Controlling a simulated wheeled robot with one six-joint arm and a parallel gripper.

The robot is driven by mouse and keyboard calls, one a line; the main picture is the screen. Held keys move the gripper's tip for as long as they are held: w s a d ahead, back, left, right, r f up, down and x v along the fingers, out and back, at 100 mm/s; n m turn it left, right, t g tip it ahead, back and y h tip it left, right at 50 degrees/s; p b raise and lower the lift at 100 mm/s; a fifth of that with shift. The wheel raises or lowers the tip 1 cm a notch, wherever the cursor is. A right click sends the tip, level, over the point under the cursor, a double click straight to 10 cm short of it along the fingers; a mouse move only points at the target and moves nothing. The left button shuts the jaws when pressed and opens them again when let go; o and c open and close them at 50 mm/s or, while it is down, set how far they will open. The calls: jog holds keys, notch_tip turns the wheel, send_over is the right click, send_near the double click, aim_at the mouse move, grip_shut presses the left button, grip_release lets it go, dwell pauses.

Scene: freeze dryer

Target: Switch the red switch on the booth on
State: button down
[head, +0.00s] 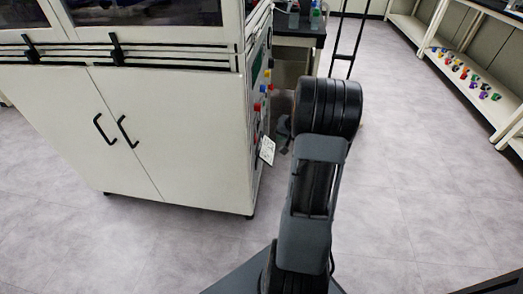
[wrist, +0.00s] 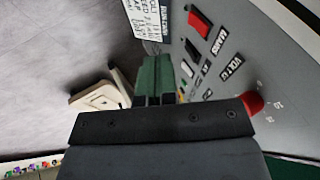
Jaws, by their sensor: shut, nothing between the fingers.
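The booth (head: 175,130) is a white cabinet on the left in the head view, with controls on its narrow grey side panel (head: 258,75). In the wrist view the red switch (wrist: 199,24) is a red rectangular rocker at the upper middle of that panel (wrist: 250,50). I cannot tell its position. My gripper (wrist: 156,62) is shut and empty, its green-grey fingers together. In the picture its tips are below and left of the red switch. They appear apart from it. In the head view my arm mostly hides the gripper.
Black switches (wrist: 192,50) sit below the red one, and a red round knob (wrist: 252,103) is farther right. A printed label plate (wrist: 146,20) is left of the switches. A dark bench (head: 300,30) stands behind the booth. Floor right of my arm is clear.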

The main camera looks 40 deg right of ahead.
aim_at(256, 138)
jog(key=w+a+f+b, duration=0.2)
jog(key=w+f, duration=0.5)
jog(key=w, duration=0.2)
jog(key=shift+w+a+f+n+t+h, duration=0.25)
jog(key=shift+w+f+n+t+h, duration=0.05)
jog(key=shift+w+f+n+t, duration=0.1)
jog(key=shift+b, duration=0.3)
jog(key=b, duration=0.3)
jog(key=shift+w+a+f, duration=0.15)
jog(key=shift+a+f, duration=0.1)
jog(key=shift+f, duration=0.15)
jog(key=shift+a+r, duration=0.1)
jog(key=shift+r, duration=0.05)
